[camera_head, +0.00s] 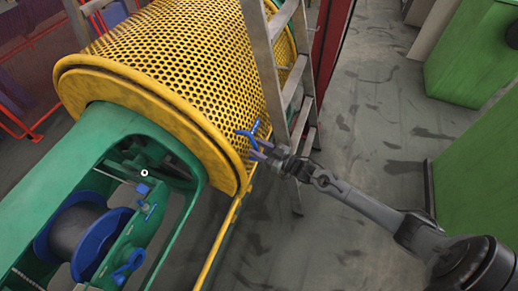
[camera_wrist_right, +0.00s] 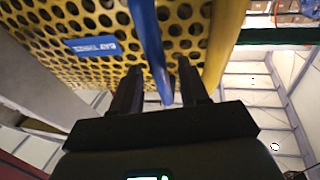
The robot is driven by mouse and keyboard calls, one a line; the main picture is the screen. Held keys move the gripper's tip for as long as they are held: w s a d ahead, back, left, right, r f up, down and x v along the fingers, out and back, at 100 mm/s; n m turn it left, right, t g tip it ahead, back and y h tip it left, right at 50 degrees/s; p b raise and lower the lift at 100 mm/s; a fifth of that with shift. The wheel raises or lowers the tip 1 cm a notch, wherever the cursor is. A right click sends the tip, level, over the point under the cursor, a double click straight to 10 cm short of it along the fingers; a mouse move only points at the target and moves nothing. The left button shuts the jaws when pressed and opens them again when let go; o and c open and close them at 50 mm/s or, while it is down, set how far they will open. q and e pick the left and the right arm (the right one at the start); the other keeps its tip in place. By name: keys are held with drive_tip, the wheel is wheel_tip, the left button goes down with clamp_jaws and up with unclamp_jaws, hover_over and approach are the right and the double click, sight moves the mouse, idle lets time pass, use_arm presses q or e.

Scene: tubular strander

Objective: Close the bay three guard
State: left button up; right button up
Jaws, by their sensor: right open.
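The yellow perforated guard (camera_head: 185,50) is a curved cover over the green machine frame. In the right wrist view the guard (camera_wrist_right: 190,40) carries a blue label (camera_wrist_right: 93,46), which seems to read "BAY THREE". A blue handle (camera_head: 254,130) stands out at its right lower edge. My right gripper (camera_head: 258,149) is at this handle, with its arm coming in from the right. In the right wrist view the blue handle (camera_wrist_right: 151,45) passes between the two open black fingers (camera_wrist_right: 158,82); I cannot tell whether they touch it. My left gripper is not in view.
A ladder (camera_head: 290,85) stands close behind the handle, beside the guard. A blue spool (camera_head: 75,235) sits in the exposed green frame (camera_head: 60,180) at lower left. Green cabinets (camera_head: 475,55) stand at the right. The grey floor (camera_head: 365,110) between is clear.

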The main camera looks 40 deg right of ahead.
drive_tip(key=shift+c, duration=0.2)
clamp_jaws()
drive_tip(key=shift+a+r, duration=0.1)
